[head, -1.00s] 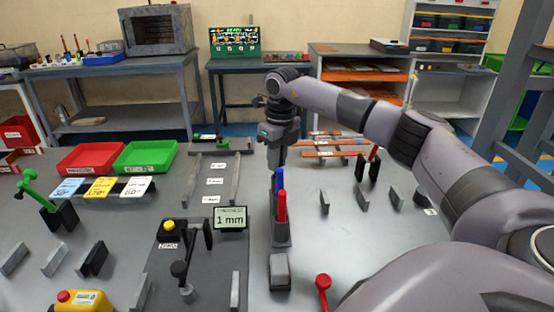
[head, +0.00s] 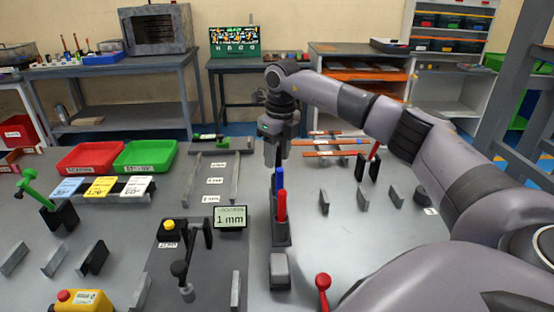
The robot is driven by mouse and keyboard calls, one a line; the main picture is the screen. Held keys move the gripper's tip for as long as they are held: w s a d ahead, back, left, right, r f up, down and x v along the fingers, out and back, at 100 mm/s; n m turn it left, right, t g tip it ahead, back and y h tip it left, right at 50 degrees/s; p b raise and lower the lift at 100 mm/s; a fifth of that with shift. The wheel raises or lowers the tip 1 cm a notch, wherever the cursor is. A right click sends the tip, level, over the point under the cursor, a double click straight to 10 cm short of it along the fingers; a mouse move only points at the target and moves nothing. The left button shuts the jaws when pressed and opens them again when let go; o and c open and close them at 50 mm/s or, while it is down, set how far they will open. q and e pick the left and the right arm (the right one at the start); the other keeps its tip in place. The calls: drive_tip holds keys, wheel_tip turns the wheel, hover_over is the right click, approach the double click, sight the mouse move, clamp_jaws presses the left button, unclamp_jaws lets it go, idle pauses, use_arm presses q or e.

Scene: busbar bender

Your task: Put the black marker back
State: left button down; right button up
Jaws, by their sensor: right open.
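The dark marker holder (head: 281,238) stands on the bench near the middle of the head view. A blue marker (head: 280,178) and a red marker (head: 281,206) stand upright in it, the red one nearer to me. I cannot make out the black marker clearly; any dark shape at the holder blends with it. My right gripper (head: 271,160) points down just behind and above the holder, open, its fingertips close to the blue marker's top in the picture. I see nothing between its fingers. My left gripper is out of view.
A grey block (head: 279,270) stands in front of the holder. A display reading 1 mm (head: 230,217) is to its left, and a red-knobbed lever (head: 323,283) is at front right. Red (head: 90,157) and green (head: 146,156) trays lie at left. Bench right of the holder is partly clear.

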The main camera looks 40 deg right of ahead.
sight(280, 163)
wheel_tip(280, 163, up, 10)
drive_tip(key=shift+s+r, duration=0.15)
drive_tip(key=shift+s, duration=0.25)
idle(0.5)
